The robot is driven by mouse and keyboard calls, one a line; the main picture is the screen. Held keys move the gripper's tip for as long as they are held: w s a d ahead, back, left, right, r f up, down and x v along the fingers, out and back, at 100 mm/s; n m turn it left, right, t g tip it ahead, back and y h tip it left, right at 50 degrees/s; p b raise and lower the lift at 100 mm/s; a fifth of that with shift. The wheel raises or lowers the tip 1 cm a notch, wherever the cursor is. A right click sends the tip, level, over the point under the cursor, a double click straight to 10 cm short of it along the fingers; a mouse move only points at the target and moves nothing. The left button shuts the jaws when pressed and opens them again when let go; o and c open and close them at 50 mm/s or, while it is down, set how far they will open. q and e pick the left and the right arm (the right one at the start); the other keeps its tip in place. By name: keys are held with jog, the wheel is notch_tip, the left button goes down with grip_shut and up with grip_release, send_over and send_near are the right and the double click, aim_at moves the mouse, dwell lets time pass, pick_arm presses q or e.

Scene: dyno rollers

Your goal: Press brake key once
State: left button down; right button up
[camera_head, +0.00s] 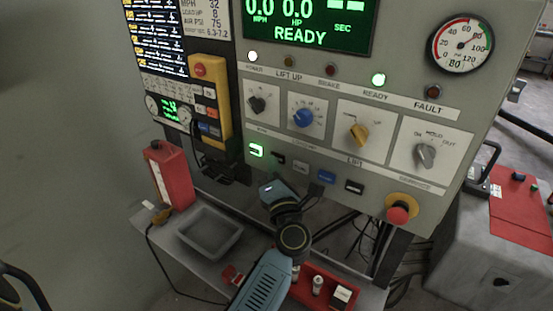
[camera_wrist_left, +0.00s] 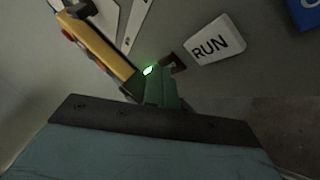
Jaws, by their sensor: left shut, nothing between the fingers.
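The grey control panel (camera_head: 300,130) fills the upper middle of the head view, with a row of keys along its lower part. The brake lettering on a key cannot be read. My left gripper (camera_head: 280,192) is shut and empty, just below this row. In the left wrist view its fingers (camera_wrist_left: 162,80) point at the dark red key (camera_wrist_left: 174,62), beside the white RUN key (camera_wrist_left: 208,42); contact cannot be told.
Rotary knobs sit above the keys; a red stop button (camera_head: 398,214) juts out at lower right. A yellow pendant (camera_head: 212,100) hangs left. The shelf below holds a grey tray (camera_head: 209,233) and a red box (camera_head: 168,177).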

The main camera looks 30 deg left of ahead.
pick_arm(q)
jog(key=shift+s+p, duration=0.35)
jog(key=shift+s, duration=0.45)
jog(key=s, duration=0.1)
jog(key=s+p, duration=0.1)
jog(key=s, duration=0.3)
jog(key=shift+a+p, duration=0.25)
jog(key=shift+p, duration=0.05)
dwell(0.6)
